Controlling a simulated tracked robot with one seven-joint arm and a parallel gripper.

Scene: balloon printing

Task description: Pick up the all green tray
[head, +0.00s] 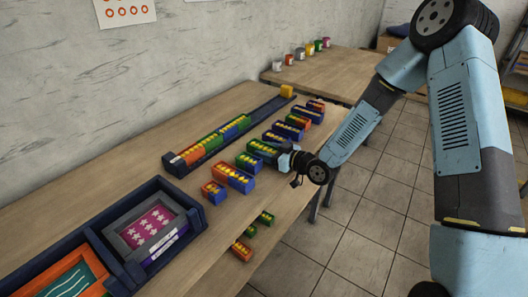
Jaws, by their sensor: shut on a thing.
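My gripper (287,162) is at the right end of the row of small trays, low over the table. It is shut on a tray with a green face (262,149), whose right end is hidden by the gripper. I cannot tell whether this tray is green all over or clear of the table. Another green tray (248,163) with yellow pieces lies just in front and to the left. Two small green trays, (267,217) and (250,231), lie near the table's front edge.
Orange and blue trays (234,179) lie in the row. A long dark rack (184,164) holding coloured trays runs behind it. A dark blue frame holder (170,185) stands at left. Paint pots (300,53) stand on the far table (338,68).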

